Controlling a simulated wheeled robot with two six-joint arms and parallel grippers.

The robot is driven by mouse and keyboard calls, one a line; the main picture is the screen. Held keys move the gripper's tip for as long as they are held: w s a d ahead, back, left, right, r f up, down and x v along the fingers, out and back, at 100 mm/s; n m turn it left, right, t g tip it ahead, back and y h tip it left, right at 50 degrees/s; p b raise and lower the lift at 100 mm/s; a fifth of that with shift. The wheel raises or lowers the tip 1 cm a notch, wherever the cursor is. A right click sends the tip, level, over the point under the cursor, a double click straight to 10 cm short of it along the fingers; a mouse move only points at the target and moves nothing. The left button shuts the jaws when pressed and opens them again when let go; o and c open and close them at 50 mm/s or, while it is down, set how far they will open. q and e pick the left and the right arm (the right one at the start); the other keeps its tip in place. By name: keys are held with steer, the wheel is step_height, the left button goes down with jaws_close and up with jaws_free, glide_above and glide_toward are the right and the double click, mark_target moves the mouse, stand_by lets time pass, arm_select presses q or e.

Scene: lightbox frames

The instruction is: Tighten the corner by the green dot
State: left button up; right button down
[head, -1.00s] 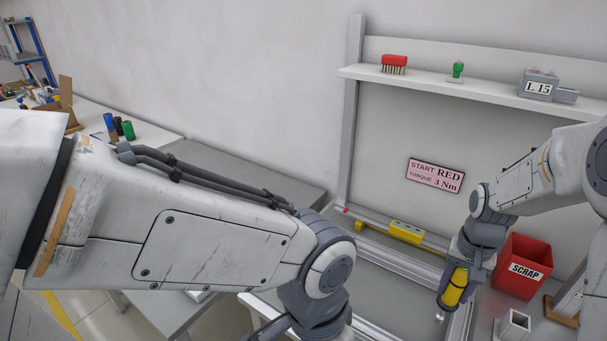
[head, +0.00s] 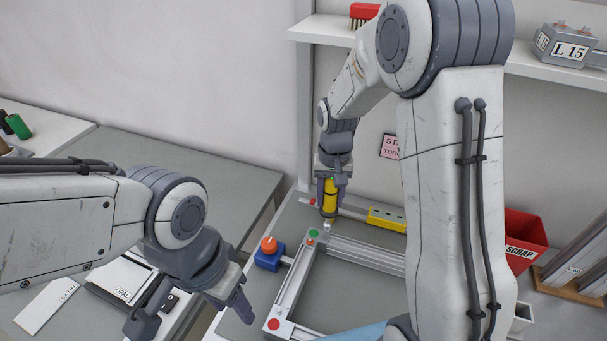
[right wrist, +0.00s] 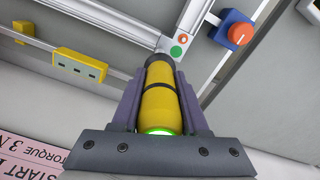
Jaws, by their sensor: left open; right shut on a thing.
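My right gripper (head: 330,188) is shut on a yellow driver (head: 330,204), which points down at the frame's far left corner. The driver also shows in the right wrist view (right wrist: 160,103), with a green glow at its near end. The green dot (head: 313,233) marks this corner of the aluminium frame (head: 290,285); it also shows in the right wrist view (right wrist: 176,51). The driver's tip is close to the corner; I cannot tell whether it touches. The red dot (head: 274,324) marks the near left corner. My left gripper (head: 192,317) is open and empty, left of the frame.
A blue block with an orange knob (head: 268,245) stands at the frame's left side. A yellow bar (head: 387,219) lies behind the frame. A red SCRAP bin (head: 524,240) stands at the right. My right arm hides part of the frame and the pink sign (head: 389,146).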

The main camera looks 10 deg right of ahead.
steer(key=r+n+p, duration=0.1)
steer(key=a+p, duration=0.1)
steer(key=p, duration=0.1)
steer(key=r+n+p, duration=0.1)
steer(key=shift+w+a+r+n, duration=0.15)
steer(key=shift+w+r+n, duration=0.1)
steer(key=shift+r+n, duration=0.05)
steer(key=a+n+p, duration=0.1)
steer(key=n+p, duration=0.1)
steer(key=p, duration=0.1)
steer(key=s+a+r+n+p, duration=0.1)
steer(key=n+p, duration=0.2)
steer(key=s+a+r+n+p, duration=0.1)
steer(key=n+p, duration=0.2)
steer(key=p, duration=0.1)
steer(key=shift+a, duration=0.3)
steer(key=shift+r, duration=0.1)
steer(key=shift+f+b, duration=1.8)
steer(key=shift+f, duration=0.65)
steer(key=shift+f+b, duration=0.85)
steer(key=shift+f, duration=0.25)
steer(key=shift+s+f, duration=0.15)
steer(key=shift+s, duration=0.05)
stand_by(0.3)
